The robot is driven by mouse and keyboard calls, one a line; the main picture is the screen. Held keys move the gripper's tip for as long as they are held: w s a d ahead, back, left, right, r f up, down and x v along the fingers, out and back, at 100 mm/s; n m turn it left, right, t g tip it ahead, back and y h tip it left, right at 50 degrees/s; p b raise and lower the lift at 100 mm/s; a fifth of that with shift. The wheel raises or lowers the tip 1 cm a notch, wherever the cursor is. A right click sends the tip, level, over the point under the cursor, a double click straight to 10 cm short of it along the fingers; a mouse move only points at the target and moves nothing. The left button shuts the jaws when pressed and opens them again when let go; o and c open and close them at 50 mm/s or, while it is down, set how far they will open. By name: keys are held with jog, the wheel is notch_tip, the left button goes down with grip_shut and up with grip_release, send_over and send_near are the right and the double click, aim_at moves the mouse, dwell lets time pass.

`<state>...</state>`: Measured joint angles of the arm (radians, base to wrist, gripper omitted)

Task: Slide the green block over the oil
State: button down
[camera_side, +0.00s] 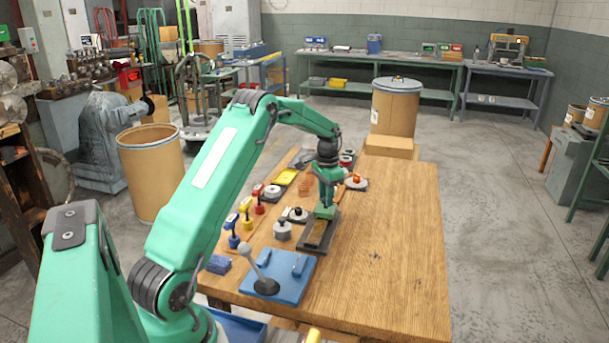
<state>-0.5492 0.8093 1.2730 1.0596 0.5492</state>
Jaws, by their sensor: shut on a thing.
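My gripper (327,196) points down over the middle of the wooden table and is shut on a small green block (325,211). The block is low, at the far part of a long dark grey tray; I cannot tell whether it touches the surface. An amber-brown strip, likely the oil (317,232), shows in the dark tray (305,250) on the near side of the block. My arm reaches in from the left, and the jaws hide part of the block and the tray's far end.
A blue board (295,277) with a ball-topped lever (247,252) stands close in front. A grey weight (282,231) and red, yellow and blue handled pieces (246,208) stand left. An orange-topped item (356,181) is behind right. The table's right side (395,255) is clear.

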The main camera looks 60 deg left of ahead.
jog(key=shift+s+d+r, duration=0.1)
jog(key=shift+s+d, duration=4.5)
jog(key=shift+d, duration=0.05)
jog(key=c, duration=1.1)
grip_release()
jog(key=shift+c, duration=0.2)
jog(key=shift+r, duration=0.1)
notch_tip(320, 180, up, 8)
jog(key=shift+f, duration=0.2)
